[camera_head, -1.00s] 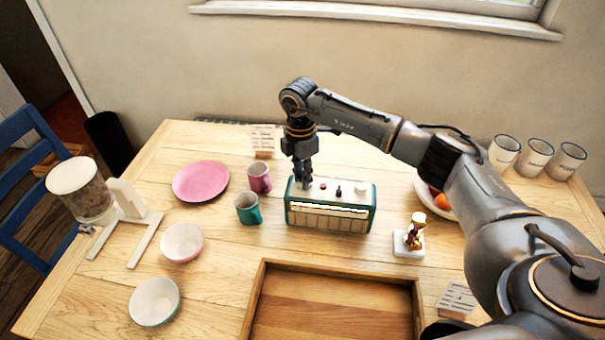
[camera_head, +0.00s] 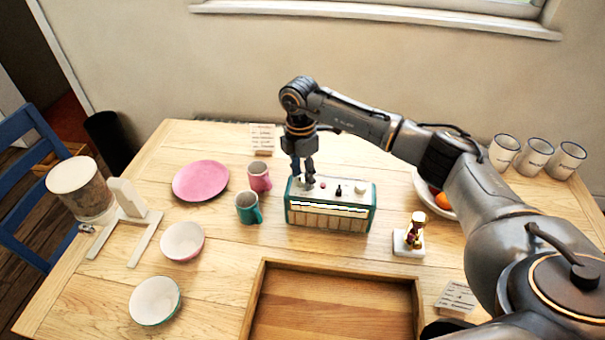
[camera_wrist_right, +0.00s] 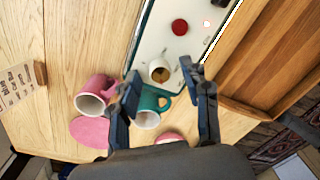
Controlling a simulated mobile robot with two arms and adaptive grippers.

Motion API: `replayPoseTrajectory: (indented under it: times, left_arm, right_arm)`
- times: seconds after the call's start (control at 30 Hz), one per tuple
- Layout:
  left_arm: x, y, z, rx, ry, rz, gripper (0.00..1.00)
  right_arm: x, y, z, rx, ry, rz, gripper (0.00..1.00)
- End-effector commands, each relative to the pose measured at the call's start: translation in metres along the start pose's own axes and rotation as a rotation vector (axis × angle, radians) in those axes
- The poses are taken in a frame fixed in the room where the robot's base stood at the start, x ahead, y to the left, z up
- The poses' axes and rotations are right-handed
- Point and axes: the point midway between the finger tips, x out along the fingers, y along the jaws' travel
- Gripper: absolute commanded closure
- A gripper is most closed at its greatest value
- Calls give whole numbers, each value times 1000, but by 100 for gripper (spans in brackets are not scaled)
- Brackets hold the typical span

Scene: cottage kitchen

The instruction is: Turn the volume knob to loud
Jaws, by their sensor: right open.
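A green and cream radio (camera_head: 330,217) stands on the table, with controls along its pale top. These include a red knob (camera_head: 323,186), a small black control (camera_head: 338,190) and a white knob (camera_head: 361,189) at the right end. My right gripper (camera_head: 303,179) points down over the radio's left end, open. No finger clearly touches the cream knob. I cannot read any knob markings. My left gripper is out of view.
A pink mug (camera_head: 259,177) and a green mug (camera_head: 247,208) stand close left of the radio. A fruit bowl (camera_head: 424,190) is partly behind my arm.

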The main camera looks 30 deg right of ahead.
Motion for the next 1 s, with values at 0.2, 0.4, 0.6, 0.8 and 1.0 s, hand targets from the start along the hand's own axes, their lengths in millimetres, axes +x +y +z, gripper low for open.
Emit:
replayPoseTrajectory:
  times: [0.2, 0.4, 0.6, 0.8, 1.0]
  left_arm:
    - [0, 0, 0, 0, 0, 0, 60]
    - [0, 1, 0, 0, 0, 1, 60]
    - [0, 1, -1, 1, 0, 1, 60]
    - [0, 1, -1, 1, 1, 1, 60]
    - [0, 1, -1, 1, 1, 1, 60]
  right_arm:
    - [-34, 1, 0, 0, 1, 5, 53]
    - [-78, 1, 0, 0, 1, 6, 53]
    - [-108, 1, 0, 1, 1, 4, 53]
    - [-118, 0, 0, 1, 1, 1, 53]
    - [-118, 0, 0, 1, 1, 1, 53]
